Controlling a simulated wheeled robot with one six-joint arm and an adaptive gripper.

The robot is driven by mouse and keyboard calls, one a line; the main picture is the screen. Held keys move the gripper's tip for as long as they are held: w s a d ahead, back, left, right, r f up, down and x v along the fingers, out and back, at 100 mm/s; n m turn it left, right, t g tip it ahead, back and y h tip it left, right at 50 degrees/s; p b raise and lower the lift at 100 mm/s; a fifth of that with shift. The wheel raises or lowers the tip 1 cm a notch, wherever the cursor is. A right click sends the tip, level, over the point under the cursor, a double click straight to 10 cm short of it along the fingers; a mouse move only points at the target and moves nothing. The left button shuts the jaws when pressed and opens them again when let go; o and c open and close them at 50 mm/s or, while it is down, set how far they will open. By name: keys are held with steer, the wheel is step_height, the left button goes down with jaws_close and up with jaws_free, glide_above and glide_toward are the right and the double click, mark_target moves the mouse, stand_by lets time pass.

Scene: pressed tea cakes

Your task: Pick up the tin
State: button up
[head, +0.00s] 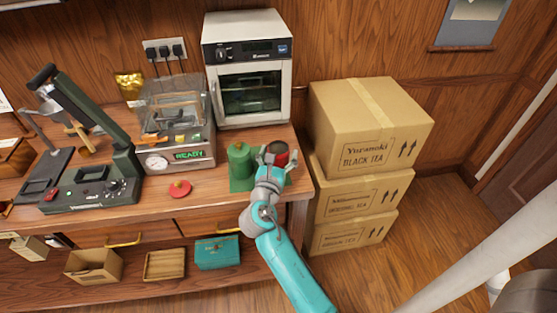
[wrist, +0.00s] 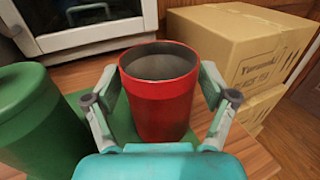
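A red tin (wrist: 160,105) without a lid stands upright on a green mat (wrist: 122,128), and its grey inside looks empty. In the head view the tin (head: 281,148) is near the right end of the counter, partly hidden by my gripper (head: 272,158). In the wrist view my gripper (wrist: 160,84) has one finger on each side of the tin. The fingers look spread, with a small gap at the left; contact at the right is unclear. A green tin (head: 239,160) stands just left of the red one.
A red lid (head: 180,188) lies left on the counter (head: 215,181). A white oven (head: 249,75) stands behind the tins. Stacked cartons (head: 365,125) rise close to the right. A scale-like machine (head: 178,158) and a dark green press (head: 95,190) stand further left.

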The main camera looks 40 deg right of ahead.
steer(key=c, duration=0.9)
steer(key=shift+c, duration=0.2)
steer(key=shift+r, duration=0.1)
